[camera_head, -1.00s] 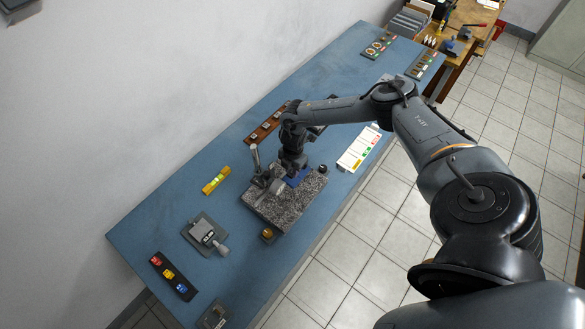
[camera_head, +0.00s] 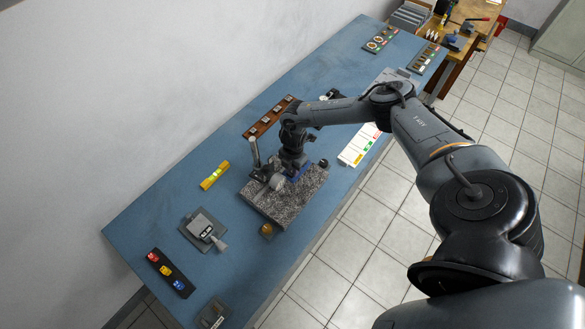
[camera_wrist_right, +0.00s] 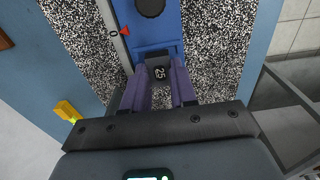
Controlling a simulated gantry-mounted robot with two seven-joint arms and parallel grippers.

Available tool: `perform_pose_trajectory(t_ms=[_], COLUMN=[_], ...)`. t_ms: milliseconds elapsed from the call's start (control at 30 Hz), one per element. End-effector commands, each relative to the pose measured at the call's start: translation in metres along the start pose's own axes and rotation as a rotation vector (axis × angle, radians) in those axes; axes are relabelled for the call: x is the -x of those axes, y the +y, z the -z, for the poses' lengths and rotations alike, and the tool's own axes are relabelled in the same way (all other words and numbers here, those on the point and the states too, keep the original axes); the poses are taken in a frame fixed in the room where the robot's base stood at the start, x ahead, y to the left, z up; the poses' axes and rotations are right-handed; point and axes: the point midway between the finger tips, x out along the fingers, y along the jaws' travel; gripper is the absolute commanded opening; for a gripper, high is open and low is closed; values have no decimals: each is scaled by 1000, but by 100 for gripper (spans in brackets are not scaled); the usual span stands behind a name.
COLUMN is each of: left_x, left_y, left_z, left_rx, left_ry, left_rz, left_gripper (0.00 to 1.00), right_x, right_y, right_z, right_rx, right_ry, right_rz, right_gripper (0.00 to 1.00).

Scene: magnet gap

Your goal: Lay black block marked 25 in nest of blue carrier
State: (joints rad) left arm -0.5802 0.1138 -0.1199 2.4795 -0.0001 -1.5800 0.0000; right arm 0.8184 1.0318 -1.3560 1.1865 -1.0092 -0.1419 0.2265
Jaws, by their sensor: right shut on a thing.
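The block and the fingertips overlap the carrier's near end. I cannot tell whether the block touches the nest or hangs above it. In the head view the carrier (camera_head: 303,172) shows only as a blue patch beside my gripper, on the speckled stone plate (camera_head: 275,204); the block is hidden there. My left gripper is not in view.
A metal post (camera_head: 254,152) stands close left of my right gripper. A yellow level (camera_head: 214,176), a grey gauge block (camera_head: 203,231) and a tray of coloured pieces (camera_head: 170,273) lie on the blue table (camera_head: 150,215). A white chart (camera_head: 360,146) lies right of the plate.

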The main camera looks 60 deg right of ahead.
Motion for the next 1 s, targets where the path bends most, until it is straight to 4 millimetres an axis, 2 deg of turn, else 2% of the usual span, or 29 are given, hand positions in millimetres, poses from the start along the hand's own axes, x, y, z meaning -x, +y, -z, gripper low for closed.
perform_pose_trajectory(t_ms=[800,833,1000], left_x=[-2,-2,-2], left_y=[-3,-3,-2], left_z=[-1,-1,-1], left_rx=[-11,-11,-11], left_ry=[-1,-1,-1], left_rz=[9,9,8], left_gripper=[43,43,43], right_x=[-4,-3,-3], right_y=[0,0,0], right_z=[0,0,0], right_rx=[0,0,0], right_ry=[0,0,0], right_rz=[0,0,0], right_gripper=[0,31,56])
